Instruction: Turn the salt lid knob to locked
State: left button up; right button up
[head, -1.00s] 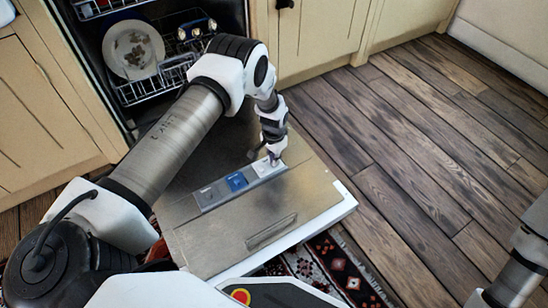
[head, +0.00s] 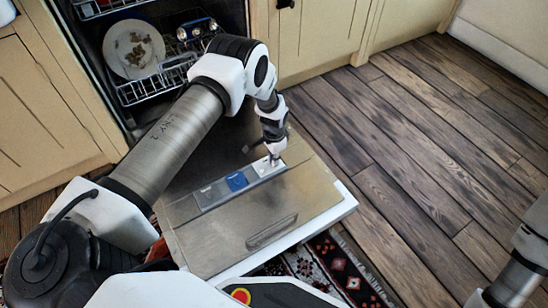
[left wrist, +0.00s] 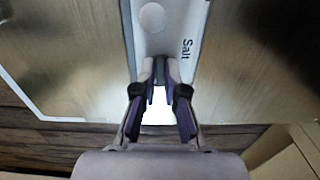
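The light grey salt lid panel (head: 266,170) is at the right end of the strip on the open dishwasher door. In the left wrist view, the panel (left wrist: 160,38) carries the word "Salt" and a pale round mark. My left gripper (head: 273,159) points down at the panel. In the left wrist view, its fingertips (left wrist: 160,70) are close together over the panel, with a narrow dark patch between them. I cannot tell whether this is the knob in their grip or a shadow. The knob and its lock marking are not clearly seen. My right gripper is out of view.
The open dishwasher door (head: 215,237) lies flat, with a blue compartment (head: 236,181) beside the salt panel. A rack with a plate (head: 133,48) stands behind. A patterned rug (head: 330,262) lies under the door's front edge. The wooden floor (head: 420,130) at right is clear.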

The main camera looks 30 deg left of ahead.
pick_arm(q)
jog(key=shift+o, duration=1.1)
jog(key=shift+r, duration=0.3)
notch_tip(320, 180, up, 11)
jog(key=shift+r, duration=0.2)
